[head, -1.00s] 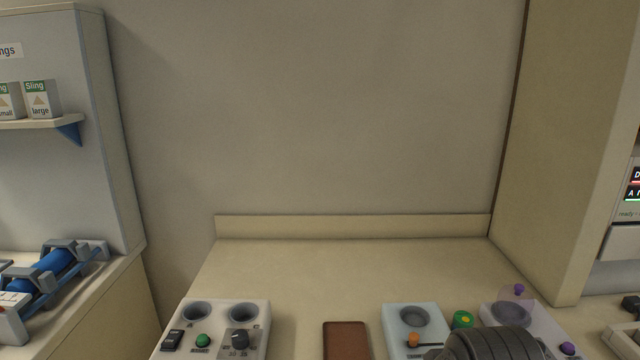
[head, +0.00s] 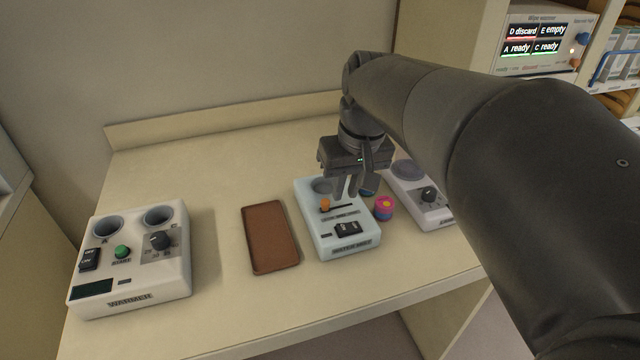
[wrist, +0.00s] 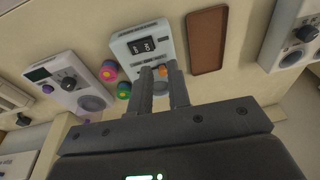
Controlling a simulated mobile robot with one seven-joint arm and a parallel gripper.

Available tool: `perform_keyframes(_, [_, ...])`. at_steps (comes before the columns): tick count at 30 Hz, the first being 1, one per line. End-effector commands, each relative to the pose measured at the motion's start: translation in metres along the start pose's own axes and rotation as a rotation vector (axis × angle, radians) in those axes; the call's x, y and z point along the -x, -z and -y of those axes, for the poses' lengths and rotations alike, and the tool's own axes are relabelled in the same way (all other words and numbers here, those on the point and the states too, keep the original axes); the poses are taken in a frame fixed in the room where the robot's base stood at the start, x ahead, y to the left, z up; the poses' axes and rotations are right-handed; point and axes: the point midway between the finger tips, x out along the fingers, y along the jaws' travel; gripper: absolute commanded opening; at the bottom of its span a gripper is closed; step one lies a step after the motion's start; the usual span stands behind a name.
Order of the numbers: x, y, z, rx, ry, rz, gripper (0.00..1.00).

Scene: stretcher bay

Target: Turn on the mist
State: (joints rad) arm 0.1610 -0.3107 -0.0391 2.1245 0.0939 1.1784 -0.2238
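The pale blue water mist unit (head: 355,245) stands on the counter, with its name on the front edge. It has a black rocker switch (head: 348,228), an orange knob (head: 325,204) by a slot, and a round well at the back. In the wrist view the switch (wrist: 141,46) shows ON and OFF lettering. My gripper (head: 347,192) points down over the back of the unit, fingers apart. In the wrist view, the orange knob (wrist: 163,70) shows in the gap between the fingertips; whether they touch it I cannot tell. The switch is clear of the fingers.
A white warmer unit (head: 130,290) stands at left, and a brown tray (head: 270,236) lies between it and the mist unit. A pink round piece (head: 384,207) and a white dial unit (head: 432,212) are close on the right. The counter behind the tray is bare.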

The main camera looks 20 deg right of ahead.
Motion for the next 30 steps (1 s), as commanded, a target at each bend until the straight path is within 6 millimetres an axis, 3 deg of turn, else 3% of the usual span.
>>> perform_keyframes(6, [-0.006,0.034,-0.027,-0.008,0.045,0.098,0.0])
perform_keyframes(12, [-0.011,0.051,-0.043,-0.01,0.078,0.15,0.0])
perform_keyframes(30, [-0.017,0.055,-0.047,-0.008,0.09,0.168,0.0])
